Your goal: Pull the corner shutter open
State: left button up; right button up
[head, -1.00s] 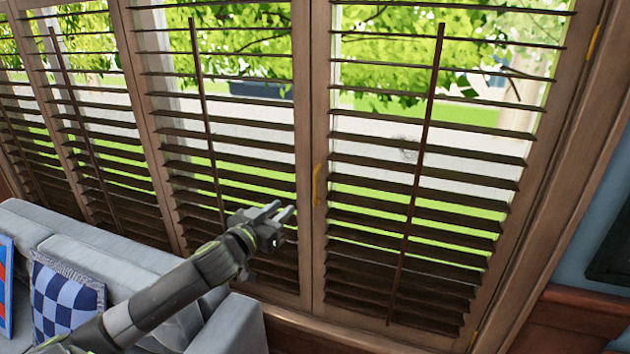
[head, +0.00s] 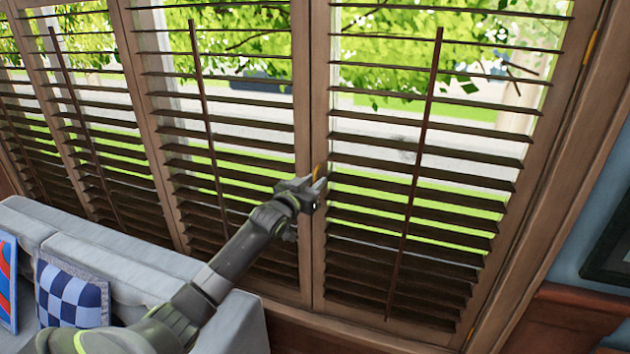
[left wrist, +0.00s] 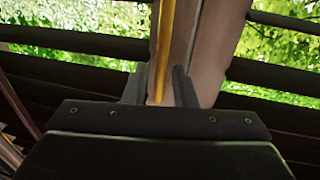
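The corner shutter (head: 505,240) is the rightmost wooden louvred panel in the head view, and it looks closed against the panel to its left. Its yellow handle (head: 317,170) is upright on its left edge and partly hidden by my left gripper (head: 306,187). The handle also shows in the left wrist view (left wrist: 165,45), running down between the two fingertips (left wrist: 160,85). The fingers are apart, one on each side of the handle, with a gap still visible. My right gripper is not in view.
A grey sofa (head: 120,258) with a checked blue cushion (head: 72,290) stands along the shutters at lower left. More louvred panels (head: 150,120) run to the left. A blue wall with a dark frame (head: 610,245) is at the right.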

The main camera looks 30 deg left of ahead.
pick_arm(q)
jog(key=shift+w, duration=0.35)
grip_shut()
